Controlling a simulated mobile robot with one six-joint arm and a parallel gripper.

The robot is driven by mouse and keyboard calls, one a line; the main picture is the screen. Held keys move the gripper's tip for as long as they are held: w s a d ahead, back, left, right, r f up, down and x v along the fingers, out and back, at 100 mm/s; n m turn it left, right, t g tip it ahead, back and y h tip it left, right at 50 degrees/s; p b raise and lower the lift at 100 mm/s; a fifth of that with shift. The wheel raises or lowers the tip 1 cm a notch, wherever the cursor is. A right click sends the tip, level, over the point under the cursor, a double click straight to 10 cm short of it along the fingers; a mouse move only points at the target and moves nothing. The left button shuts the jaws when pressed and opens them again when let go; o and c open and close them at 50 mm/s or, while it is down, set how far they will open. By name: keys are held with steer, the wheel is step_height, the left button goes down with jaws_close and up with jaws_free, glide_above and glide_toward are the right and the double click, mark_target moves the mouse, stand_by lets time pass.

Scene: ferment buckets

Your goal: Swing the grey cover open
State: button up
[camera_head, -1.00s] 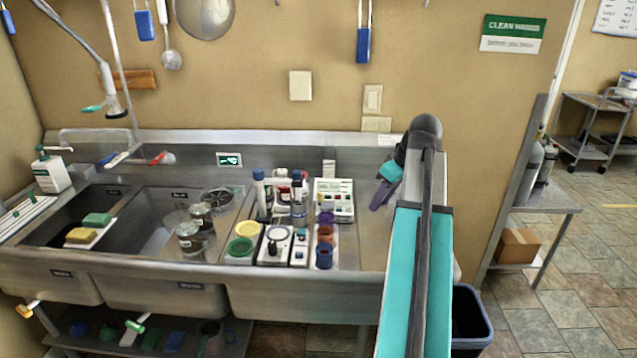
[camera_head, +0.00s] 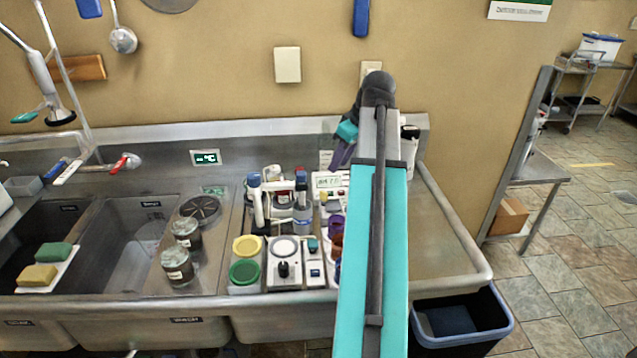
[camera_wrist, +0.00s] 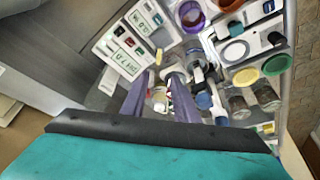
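I cannot make out a part that is clearly the grey cover in either view. A pale instrument with small displays (camera_head: 329,181) stands on the sink's counter, partly behind my arm; it also shows in the wrist view (camera_wrist: 128,48). My gripper (camera_wrist: 160,78) has two purple fingers, spread apart with nothing held between them. They point toward the crowded counter, beside the instrument and near small bottles. In the head view my gripper (camera_head: 340,155) is partly hidden by my arm, close to the back ledge.
A yellow lid (camera_head: 247,245), a green lid (camera_head: 244,271) and a white device with a round plate (camera_head: 284,252) crowd the counter. Dark jars (camera_head: 177,267) stand left of them. The right drainboard (camera_head: 446,235) is bare. A bin (camera_head: 458,318) stands below it.

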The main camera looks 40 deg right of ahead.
mark_target(324, 192)
steer(key=shift+d, duration=0.15)
steer(key=shift+r, duration=0.1)
steer(key=shift+f, duration=0.25)
steer(key=shift+p+x, duration=1.75)
steer(key=shift+x, duration=4.9)
jaws_close()
